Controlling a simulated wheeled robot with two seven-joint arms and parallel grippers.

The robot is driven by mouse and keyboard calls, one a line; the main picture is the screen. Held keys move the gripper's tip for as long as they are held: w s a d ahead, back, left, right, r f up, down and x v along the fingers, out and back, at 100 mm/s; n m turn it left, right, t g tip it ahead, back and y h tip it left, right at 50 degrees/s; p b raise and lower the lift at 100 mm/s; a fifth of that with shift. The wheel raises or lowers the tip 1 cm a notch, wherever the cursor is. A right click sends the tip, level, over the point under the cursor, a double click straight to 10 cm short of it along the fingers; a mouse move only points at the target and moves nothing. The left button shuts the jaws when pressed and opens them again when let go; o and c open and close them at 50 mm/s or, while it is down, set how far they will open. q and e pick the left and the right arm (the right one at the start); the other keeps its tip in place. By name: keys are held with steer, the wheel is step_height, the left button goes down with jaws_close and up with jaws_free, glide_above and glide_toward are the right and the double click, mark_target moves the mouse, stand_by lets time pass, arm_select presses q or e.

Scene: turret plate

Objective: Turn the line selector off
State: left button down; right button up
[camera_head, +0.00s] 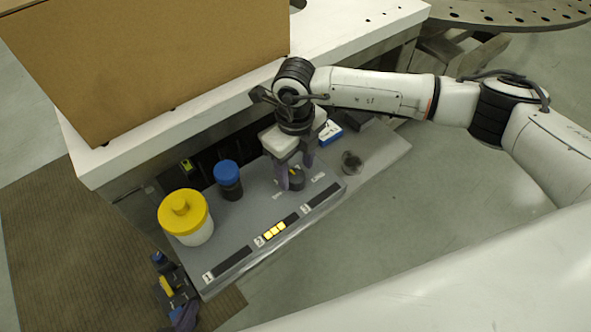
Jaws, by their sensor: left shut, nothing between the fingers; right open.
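The line selector (297,183) is a dark knob with a small yellow-orange mark on top, on the right part of a grey control panel (240,212). White lettering beside it is too small to read. My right gripper (296,174) points down over the selector, its two purple-grey fingers apart, one on each side of the knob. I cannot tell whether they touch it. The panel has three dark strips numbered 1, 2 and 3; yellow segments (274,231) are lit at strip 2. My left gripper is not in view.
A yellow-lidded white jar (187,222) and a blue-capped dark jar (228,180) stand on the panel's left part. A large cardboard box (150,65) sits on the white table (345,30) behind. Small dark and yellow items (168,284) lie at lower left. Open floor lies right of the panel.

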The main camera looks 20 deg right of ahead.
steer(key=shift+f, duration=0.95)
steer(key=shift+c, duration=0.4)
